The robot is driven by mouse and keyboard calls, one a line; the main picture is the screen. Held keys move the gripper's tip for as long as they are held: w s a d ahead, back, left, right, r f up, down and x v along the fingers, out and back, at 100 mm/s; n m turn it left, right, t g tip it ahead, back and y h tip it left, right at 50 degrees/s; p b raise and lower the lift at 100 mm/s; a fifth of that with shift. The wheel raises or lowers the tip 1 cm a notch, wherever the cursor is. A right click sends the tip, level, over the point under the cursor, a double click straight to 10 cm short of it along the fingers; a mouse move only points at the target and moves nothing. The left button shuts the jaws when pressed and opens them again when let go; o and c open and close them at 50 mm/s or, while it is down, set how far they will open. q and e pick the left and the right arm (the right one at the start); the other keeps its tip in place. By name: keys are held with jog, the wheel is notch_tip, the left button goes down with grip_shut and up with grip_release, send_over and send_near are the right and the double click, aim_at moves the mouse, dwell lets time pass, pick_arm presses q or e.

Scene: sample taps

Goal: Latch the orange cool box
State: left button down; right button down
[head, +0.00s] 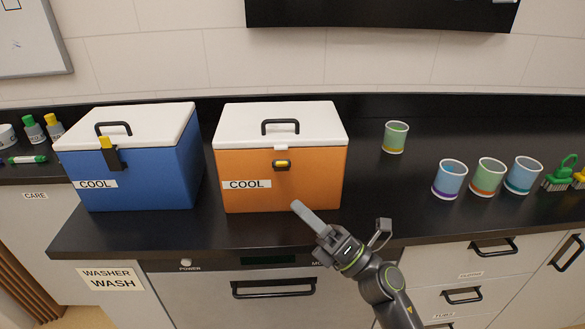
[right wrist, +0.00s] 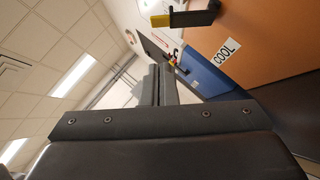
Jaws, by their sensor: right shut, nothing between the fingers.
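The orange cool box (head: 300,185) stands on the black counter in the head view, its white lid (head: 240,125) down. Its latch (head: 282,165), dark with a yellow tip, is on the front just under a small white catch on the lid's edge. In the right wrist view the latch (right wrist: 185,18) sticks straight out from the orange front (right wrist: 265,35), apart from the lid. My right gripper (head: 300,208) is shut and empty, in front of the box's lower front and below the latch. Its closed fingers also show in the wrist view (right wrist: 160,85), apart from the latch. My left gripper is not in view.
A blue cool box (head: 150,175) stands to the left, its latch (head: 110,153) upright against the front. Several cups (head: 450,178) and a green brush (head: 560,175) stand to the right. Drawer handles (head: 273,290) jut out below the counter edge.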

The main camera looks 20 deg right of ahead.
aim_at(280, 165)
jog(key=shift+w+a+r+p, duration=0.15)
jog(key=shift+w+r+p, duration=0.4)
jog(key=shift+w+r, duration=0.55)
jog(key=shift+w+a+r+p, duration=0.15)
jog(key=shift+w+r+p, duration=0.35)
jog(key=shift+w+r, duration=0.6)
jog(key=r+m+h+p, duration=0.1)
jog(key=p, duration=0.2)
jog(key=shift+w+p, duration=0.15)
jog(key=shift+p, duration=0.2)
jog(key=w+r+m+h+p, duration=0.1)
jog(key=p, duration=0.4)
jog(key=w+r+m+h+p, duration=0.1)
jog(key=p, duration=0.3)
jog(key=shift+w+d+r+m+p, duration=0.15)
jog(key=shift+d+r+m+p, duration=0.2)
jog(key=shift+r+m, duration=0.05)
